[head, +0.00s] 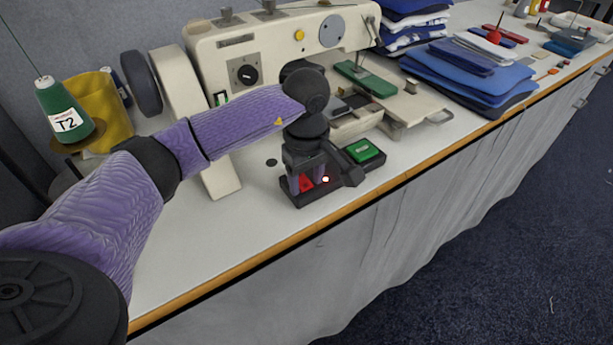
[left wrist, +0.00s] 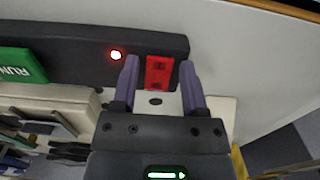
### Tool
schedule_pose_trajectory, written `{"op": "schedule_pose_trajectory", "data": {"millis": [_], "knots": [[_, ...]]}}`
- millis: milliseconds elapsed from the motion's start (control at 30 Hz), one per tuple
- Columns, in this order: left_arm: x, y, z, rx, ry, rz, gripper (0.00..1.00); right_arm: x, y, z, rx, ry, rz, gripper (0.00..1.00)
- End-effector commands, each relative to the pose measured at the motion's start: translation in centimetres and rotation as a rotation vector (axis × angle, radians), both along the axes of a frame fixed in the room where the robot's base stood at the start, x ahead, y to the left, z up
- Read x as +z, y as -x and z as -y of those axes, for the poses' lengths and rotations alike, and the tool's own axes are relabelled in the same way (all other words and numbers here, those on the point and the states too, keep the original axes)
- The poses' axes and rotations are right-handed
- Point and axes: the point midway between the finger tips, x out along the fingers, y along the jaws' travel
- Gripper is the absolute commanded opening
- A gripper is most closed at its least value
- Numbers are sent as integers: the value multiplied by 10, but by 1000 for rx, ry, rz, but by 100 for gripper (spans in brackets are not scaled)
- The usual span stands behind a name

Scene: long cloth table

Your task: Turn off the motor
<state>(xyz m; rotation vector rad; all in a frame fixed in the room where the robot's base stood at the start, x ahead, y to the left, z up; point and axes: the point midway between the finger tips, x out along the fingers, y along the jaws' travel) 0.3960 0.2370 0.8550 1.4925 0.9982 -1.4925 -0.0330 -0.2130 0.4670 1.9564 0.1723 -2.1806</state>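A black switch box (head: 292,199) sits on the table near its front edge, in front of the sewing machine. On it is a red rocker switch (left wrist: 159,76), which also shows partly in the head view (head: 306,184). A small lamp (head: 326,180) beside the switch glows red, also in the left wrist view (left wrist: 116,55). My left gripper (head: 308,177) points down over the box. Its purple fingers are apart, one on each side of the red switch in the left wrist view (left wrist: 160,70), with nothing between them. I cannot tell whether they touch the box. My right gripper is not in view.
The sewing machine (head: 215,50) stands behind. A green thread cone (head: 63,112) is at left, folded blue cloth (head: 470,70) at right. Bare tabletop (head: 230,225) lies left of the box.

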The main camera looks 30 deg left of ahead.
Motion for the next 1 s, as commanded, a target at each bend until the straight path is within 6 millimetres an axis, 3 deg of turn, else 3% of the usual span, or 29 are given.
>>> {"op": "schedule_pose_trajectory", "data": {"millis": [33, 233, 433, 667, 933, 967, 1000], "knots": [[0, 0, 0, 0, 0, 0, 44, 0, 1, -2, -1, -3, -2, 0], [0, 0, 0, 0, 0, 0, 2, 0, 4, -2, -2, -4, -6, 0], [0, -1, -1, 3, 25, -13, 0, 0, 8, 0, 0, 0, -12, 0], [1, -3, -6, 3, 230, -95, 0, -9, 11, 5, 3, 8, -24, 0], [4, -3, -6, 0, 242, -99, 0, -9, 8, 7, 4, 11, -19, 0], [4, -3, -6, 0, 242, -99, 42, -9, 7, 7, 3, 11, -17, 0], [4, -3, -6, 0, 242, -99, 51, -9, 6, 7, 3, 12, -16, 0]]}}
